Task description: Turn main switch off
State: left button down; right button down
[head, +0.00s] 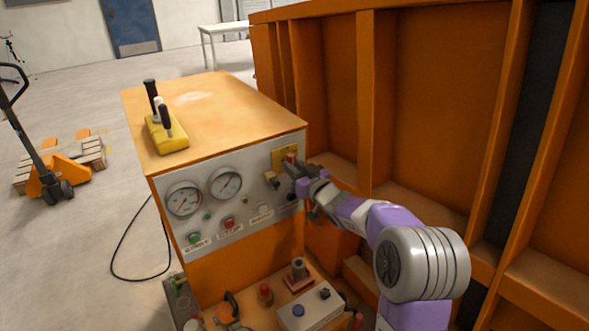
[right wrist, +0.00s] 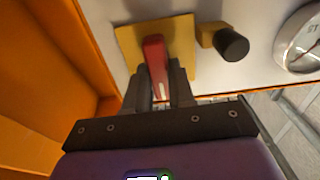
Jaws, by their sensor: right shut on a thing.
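The main switch is a red handle (right wrist: 155,60) on a yellow plate (right wrist: 183,40), on the right part of the grey control panel (head: 240,208). In the head view the yellow plate (head: 279,161) shows at the panel's upper right, with the red handle (head: 290,157) partly hidden by my gripper. My right gripper (right wrist: 160,88) is shut on the red handle, one finger on each side. It also shows in the head view (head: 295,168), reaching in from the right. My left gripper is not in view.
A dark knob on a brass stem (right wrist: 231,44) sits beside the plate. Round gauges (head: 226,183) and buttons fill the panel's left. A yellow lever box (head: 166,134) stands on the orange cabinet (head: 215,105). A tall orange ribbed wall (head: 440,90) stands close on the right.

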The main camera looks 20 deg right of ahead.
jog(key=c, duration=1)
grip_release()
jog(key=shift+o, duration=0.2)
jog(key=s+d, duration=0.1)
jog(key=s, duration=0.6)
jog(key=shift+s, duration=0.25)
